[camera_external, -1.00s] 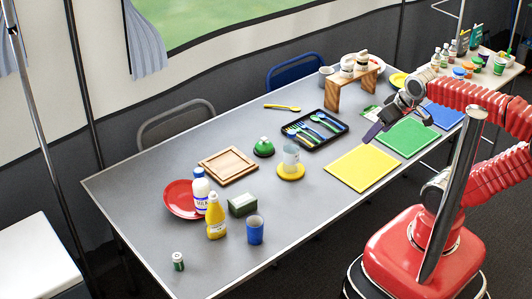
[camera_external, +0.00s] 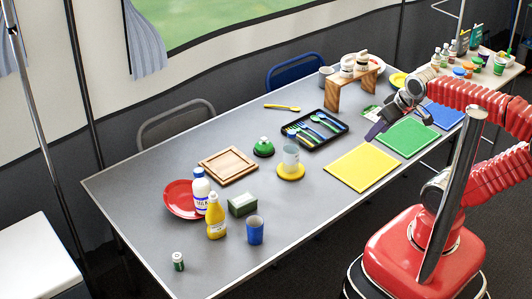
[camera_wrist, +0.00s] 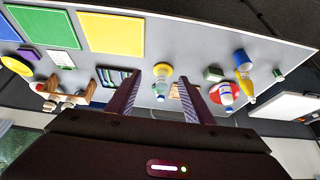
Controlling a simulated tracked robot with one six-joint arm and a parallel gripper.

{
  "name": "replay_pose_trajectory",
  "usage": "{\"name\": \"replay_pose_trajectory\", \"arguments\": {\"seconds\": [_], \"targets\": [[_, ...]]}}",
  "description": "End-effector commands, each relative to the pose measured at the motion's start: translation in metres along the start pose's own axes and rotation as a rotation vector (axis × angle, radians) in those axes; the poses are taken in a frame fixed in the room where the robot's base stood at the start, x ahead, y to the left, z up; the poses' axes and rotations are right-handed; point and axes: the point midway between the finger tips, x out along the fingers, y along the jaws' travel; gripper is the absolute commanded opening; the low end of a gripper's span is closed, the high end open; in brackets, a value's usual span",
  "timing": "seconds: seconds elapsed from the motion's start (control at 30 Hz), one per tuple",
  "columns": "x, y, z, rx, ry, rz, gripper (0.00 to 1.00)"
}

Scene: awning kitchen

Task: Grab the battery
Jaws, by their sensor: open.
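The battery (camera_external: 178,261) is a small dark green cylinder with a light top, standing upright near the table's left front corner. It also shows very small at the right of the wrist view (camera_wrist: 278,74). My gripper (camera_external: 376,130) is over the right part of the table, near the green and yellow mats and far from the battery. In the wrist view my gripper (camera_wrist: 161,79) has its two fingers spread apart with nothing held between them.
Nearest the battery are a blue cup (camera_external: 255,230), a yellow bottle (camera_external: 215,222), a milk bottle (camera_external: 200,190) and a red plate (camera_external: 175,203). A green box (camera_external: 242,205) and a wooden board (camera_external: 228,166) lie further in. The table (camera_external: 130,220) is bare around the battery.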

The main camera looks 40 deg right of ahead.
Motion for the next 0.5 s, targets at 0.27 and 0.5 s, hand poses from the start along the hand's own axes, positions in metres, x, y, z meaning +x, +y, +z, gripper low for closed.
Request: {"name": "replay_pose_trajectory", "arguments": {"seconds": [0.27, 0.5], "targets": [[-0.027, 0.000, -0.015, 0.000, 0.003, 0.000, 0.47], [-0.040, -0.001, -0.034, -0.010, 0.018, 0.010, 0.47]]}}
